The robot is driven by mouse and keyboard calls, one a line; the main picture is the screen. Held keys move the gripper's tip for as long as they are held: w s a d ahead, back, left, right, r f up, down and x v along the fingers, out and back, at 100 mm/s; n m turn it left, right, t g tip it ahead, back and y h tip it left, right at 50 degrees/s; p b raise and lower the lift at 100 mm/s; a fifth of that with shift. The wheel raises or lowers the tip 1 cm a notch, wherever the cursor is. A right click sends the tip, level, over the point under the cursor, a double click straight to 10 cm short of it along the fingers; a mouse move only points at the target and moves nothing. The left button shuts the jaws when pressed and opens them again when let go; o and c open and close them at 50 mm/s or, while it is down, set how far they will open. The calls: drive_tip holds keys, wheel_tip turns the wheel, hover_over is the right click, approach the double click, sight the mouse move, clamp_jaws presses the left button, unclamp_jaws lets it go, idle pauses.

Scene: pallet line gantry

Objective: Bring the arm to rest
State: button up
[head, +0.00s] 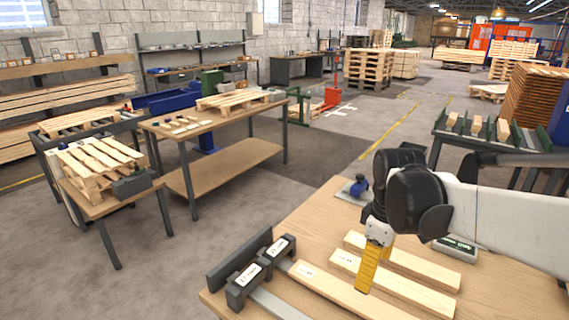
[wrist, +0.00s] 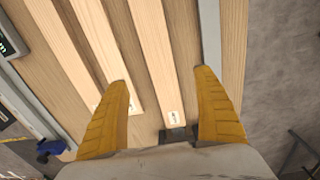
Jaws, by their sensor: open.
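My gripper (head: 366,278) hangs pointing down over the wooden workbench (head: 320,220) in the head view, with its yellow fingers near the pale planks (head: 408,292). In the wrist view the two yellow fingers of my gripper (wrist: 162,88) are spread wide apart with nothing held between them. A plank (wrist: 150,50) runs below the gap between the fingers. Another plank (wrist: 88,35) passes near the left finger. The height of the fingertips above the planks is hard to tell.
Dark labelled blocks (head: 249,286) stand at the workbench's left edge. A blue-topped item (head: 357,186) and a grey box with a green label (head: 455,247) lie on it. A second table (head: 235,117) stands at the back left, with clear floor (head: 225,205) between.

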drive_tip(key=s+r+m+t, duration=0.1)
drive_tip(key=s+m+t, duration=0.5)
drive_tip(key=s+m, duration=0.4)
drive_tip(key=shift+s+a+r+t, duration=0.2)
drive_tip(key=shift+s+t, duration=0.2)
drive_tip(key=shift+s, duration=0.6)
drive_tip(key=shift+d, duration=0.1)
